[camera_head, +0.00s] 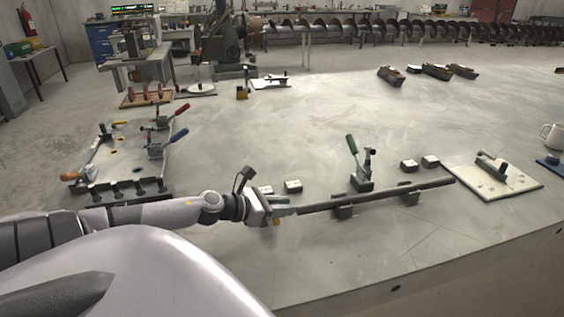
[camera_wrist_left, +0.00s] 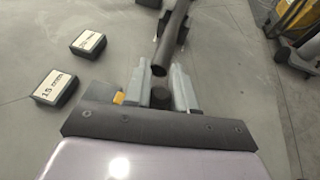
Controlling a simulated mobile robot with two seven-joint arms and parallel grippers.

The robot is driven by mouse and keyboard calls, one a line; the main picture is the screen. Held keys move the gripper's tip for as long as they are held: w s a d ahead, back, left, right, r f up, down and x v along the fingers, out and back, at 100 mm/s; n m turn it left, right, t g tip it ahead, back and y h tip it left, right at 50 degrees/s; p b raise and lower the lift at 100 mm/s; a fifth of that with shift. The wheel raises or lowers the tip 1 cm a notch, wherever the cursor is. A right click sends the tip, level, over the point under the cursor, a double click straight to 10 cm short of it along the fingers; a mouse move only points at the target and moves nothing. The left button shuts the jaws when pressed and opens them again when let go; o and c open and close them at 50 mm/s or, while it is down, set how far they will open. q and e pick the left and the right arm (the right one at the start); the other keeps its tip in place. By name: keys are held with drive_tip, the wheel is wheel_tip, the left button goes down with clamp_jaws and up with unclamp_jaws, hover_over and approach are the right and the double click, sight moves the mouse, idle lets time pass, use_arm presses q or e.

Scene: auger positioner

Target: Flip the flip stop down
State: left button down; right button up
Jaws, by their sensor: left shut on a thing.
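My left gripper (camera_head: 284,210) is at the left end of a long dark rod (camera_head: 375,196). In the left wrist view, its two grey fingers (camera_wrist_left: 161,90) are closed around a dark round piece (camera_wrist_left: 160,98) that sits between them. The rod lies on two dark supports (camera_head: 343,212). My right gripper is not in view.
A toggle clamp with a green handle (camera_head: 352,144) stands behind the rod. Small labelled blocks (camera_head: 293,186) lie near it, and one reads 15 mm (camera_wrist_left: 55,88). A white plate (camera_head: 515,178) with a clamp lies at right. The table front is clear.

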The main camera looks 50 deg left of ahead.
use_arm(q)
drive_tip(key=c, duration=1)
unclamp_jaws()
drive_tip(key=shift+s, duration=0.15)
drive_tip(key=shift+p+v, duration=0.4)
drive_tip(key=shift+v, duration=3.05)
